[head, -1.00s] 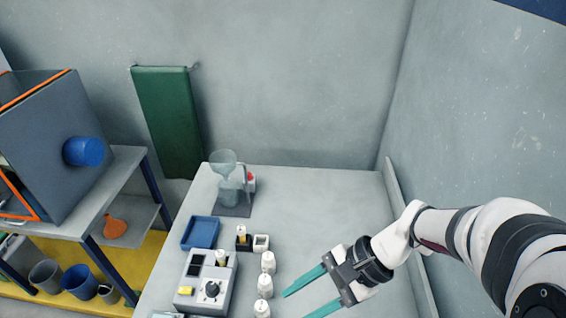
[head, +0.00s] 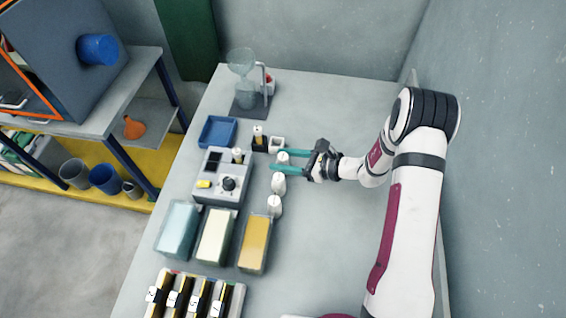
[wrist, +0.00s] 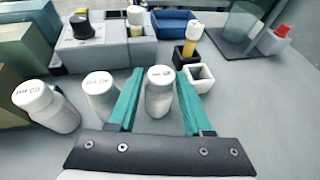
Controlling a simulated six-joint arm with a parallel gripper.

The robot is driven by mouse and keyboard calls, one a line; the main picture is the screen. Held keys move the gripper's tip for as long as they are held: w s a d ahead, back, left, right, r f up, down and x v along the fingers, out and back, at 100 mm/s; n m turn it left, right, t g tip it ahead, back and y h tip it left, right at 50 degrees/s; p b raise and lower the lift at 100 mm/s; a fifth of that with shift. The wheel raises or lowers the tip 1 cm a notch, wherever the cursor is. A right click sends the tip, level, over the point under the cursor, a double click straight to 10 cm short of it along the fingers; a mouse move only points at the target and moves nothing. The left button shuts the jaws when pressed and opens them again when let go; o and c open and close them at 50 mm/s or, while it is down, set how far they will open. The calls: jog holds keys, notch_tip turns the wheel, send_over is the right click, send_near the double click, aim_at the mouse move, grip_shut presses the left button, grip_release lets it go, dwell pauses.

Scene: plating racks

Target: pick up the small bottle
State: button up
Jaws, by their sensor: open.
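Three small white bottles with writing on their caps stand in a row on the table. The farthest white bottle (head: 283,158) stands upright between the teal fingers of my gripper (head: 277,163). In the wrist view this bottle (wrist: 160,96) shows between the open fingers of my gripper (wrist: 160,80), with some space at its sides. The middle white bottle (head: 278,183) and the nearest white bottle (head: 274,206) stand outside the jaws. In the wrist view they show left of the fingers, as the middle bottle (wrist: 99,97) and the nearest bottle (wrist: 46,106).
A small white square holder (wrist: 200,78) stands close beyond the right finger, beside a dark holder with a yellow-banded vial (wrist: 193,38). A grey device with a knob (head: 221,176) stands left of the bottles. Clear tabletop (head: 330,225) lies to their right.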

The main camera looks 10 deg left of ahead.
jog(key=x, duration=0.3)
jog(key=shift+a, duration=0.1)
grip_shut()
jog(key=shift+r, duration=0.15)
